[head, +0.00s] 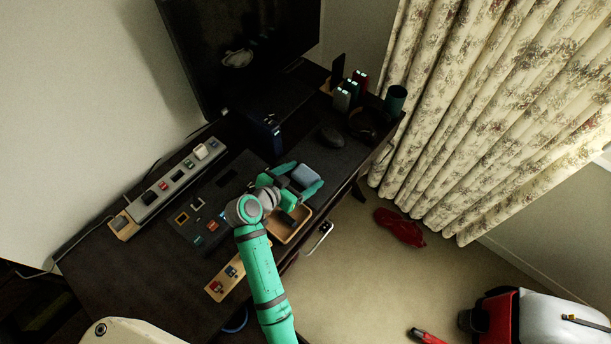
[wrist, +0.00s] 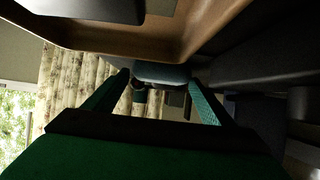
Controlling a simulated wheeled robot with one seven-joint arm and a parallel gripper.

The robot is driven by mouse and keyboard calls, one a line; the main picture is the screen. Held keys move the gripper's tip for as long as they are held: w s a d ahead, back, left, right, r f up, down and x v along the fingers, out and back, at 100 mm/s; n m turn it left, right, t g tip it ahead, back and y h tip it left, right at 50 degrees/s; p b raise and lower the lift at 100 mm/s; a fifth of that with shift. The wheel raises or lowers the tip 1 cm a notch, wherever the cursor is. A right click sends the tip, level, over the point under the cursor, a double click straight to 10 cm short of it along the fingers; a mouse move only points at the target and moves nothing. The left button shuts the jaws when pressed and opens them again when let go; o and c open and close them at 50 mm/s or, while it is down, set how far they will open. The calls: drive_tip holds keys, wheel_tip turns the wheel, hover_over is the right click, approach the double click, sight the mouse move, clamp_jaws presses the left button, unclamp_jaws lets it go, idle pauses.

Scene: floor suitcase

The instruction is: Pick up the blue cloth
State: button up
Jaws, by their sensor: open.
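The blue cloth (head: 306,174) appears as a small grey-blue folded pad on the dark desk, near its front edge. My gripper (head: 303,179) is open, with one teal finger on either side of the cloth in the head view. In the wrist view my gripper (wrist: 160,88) shows its two fingers spread apart. A grey-blue piece that looks like the cloth (wrist: 161,72) lies between and just beyond them. I cannot tell whether the fingers touch it.
A wooden tray (head: 294,232) sits right beside my gripper and fills the top of the wrist view (wrist: 205,28). A dark mouse (head: 331,136) and a blue box (head: 264,136) are behind. A long grey strip (head: 177,181) lies left. A red cloth (head: 399,228) is on the floor.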

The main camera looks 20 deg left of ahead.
drive_tip(key=shift+x, duration=0.9)
drive_tip(key=c, duration=0.8)
drive_tip(key=shift+r, duration=0.15)
